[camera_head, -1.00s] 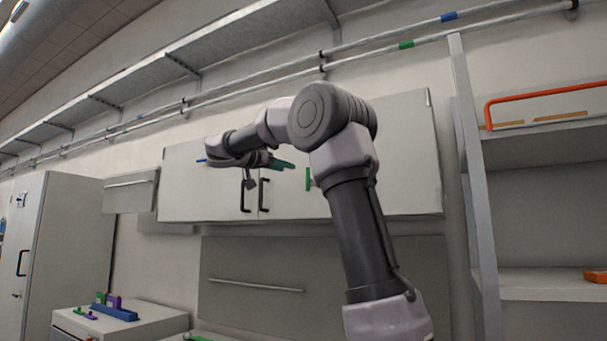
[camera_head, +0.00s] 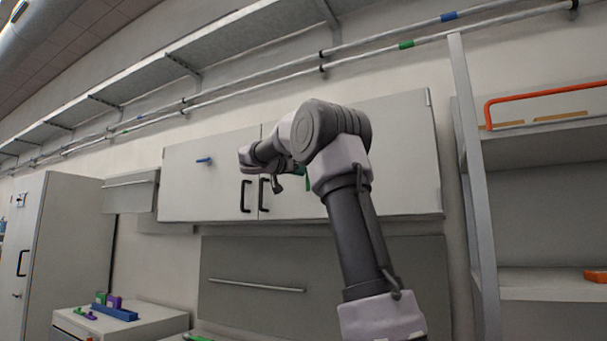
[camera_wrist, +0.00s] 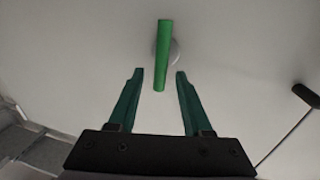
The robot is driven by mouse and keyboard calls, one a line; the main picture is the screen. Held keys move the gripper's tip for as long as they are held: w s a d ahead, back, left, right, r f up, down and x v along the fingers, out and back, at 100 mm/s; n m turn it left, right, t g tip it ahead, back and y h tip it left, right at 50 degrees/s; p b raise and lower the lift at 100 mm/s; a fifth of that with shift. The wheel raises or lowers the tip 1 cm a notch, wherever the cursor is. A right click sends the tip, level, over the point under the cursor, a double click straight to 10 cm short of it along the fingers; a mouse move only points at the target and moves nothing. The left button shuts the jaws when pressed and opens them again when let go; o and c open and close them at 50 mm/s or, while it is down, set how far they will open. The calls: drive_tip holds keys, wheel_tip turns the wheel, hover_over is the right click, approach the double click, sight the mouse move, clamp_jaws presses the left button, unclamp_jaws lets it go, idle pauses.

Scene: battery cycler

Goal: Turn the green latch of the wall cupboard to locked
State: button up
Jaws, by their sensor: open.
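The wall cupboard (camera_head: 400,150) is white, with two shut doors and two black handles. The green latch (camera_wrist: 163,55) is a bar on a round pale base on the cupboard door; in the wrist view it stands nearly upright. In the head view only a bit of the latch (camera_head: 307,174) shows, mostly hidden by my arm. My gripper (camera_wrist: 157,72) is open, its two green fingers pointing at the door. The latch's near end lies between the fingertips in the picture, with a gap on each side; I see no contact. The head view hides most of the gripper behind my arm.
A blue latch (camera_head: 204,160) sits on the left door. The black handles (camera_head: 246,196) hang near the door seam; one handle (camera_wrist: 306,96) shows at the right of the wrist view. A shelf frame (camera_head: 474,180) stands to the right.

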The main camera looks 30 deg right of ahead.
clamp_jaws()
idle(1.3)
